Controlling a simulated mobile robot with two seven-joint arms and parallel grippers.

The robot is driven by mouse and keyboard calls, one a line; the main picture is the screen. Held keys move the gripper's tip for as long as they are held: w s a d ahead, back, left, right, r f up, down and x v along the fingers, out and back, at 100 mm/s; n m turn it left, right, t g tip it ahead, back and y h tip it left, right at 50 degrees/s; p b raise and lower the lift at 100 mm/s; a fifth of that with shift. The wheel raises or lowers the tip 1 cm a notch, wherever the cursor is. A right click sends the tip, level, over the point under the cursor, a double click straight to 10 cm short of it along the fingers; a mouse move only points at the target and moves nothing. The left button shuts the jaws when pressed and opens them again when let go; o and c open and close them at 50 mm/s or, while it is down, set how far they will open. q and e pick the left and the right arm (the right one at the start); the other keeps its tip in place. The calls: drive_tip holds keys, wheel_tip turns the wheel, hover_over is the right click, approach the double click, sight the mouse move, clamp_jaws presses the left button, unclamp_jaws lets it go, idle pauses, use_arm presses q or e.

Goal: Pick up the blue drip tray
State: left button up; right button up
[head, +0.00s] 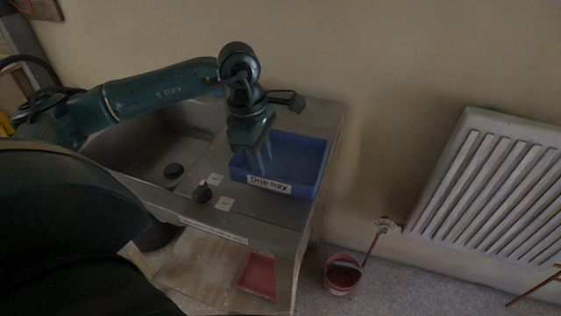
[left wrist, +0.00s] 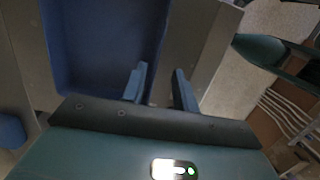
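The blue drip tray (head: 305,155) sits on the right part of the grey sink unit's top, with a white "Drip tray" label on its front. My left gripper (head: 260,160) points down over the tray's left end. In the left wrist view, the tray (left wrist: 105,45) fills the upper left, and one side wall runs down toward the gap between the two fingers (left wrist: 160,88). The fingers are apart, with nothing visibly clamped between them. I cannot tell whether they touch the wall. My right gripper is not in view.
The wall is close behind. A radiator (head: 490,185) hangs at right. A red bucket (head: 342,275) stands on the floor, and a red tray (head: 257,275) lies below.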

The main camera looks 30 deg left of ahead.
sight(269, 177)
use_arm(q)
drive_tip(key=shift+w+d+f+p, duration=0.1)
drive_tip(key=shift+d+f+p, duration=0.1)
drive_tip(key=shift+f, duration=0.8)
drive_tip(key=shift+w+d+f+p, duration=0.15)
drive_tip(key=shift+d+f+p, duration=0.05)
drive_tip(key=shift+f, duration=0.8)
drive_tip(key=shift+w+d+f+p, duration=0.1)
drive_tip(key=shift+d+f+p, duration=0.1)
drive_tip(key=shift+f, duration=0.8)
drive_tip(key=shift+c, duration=0.3)
clamp_jaws()
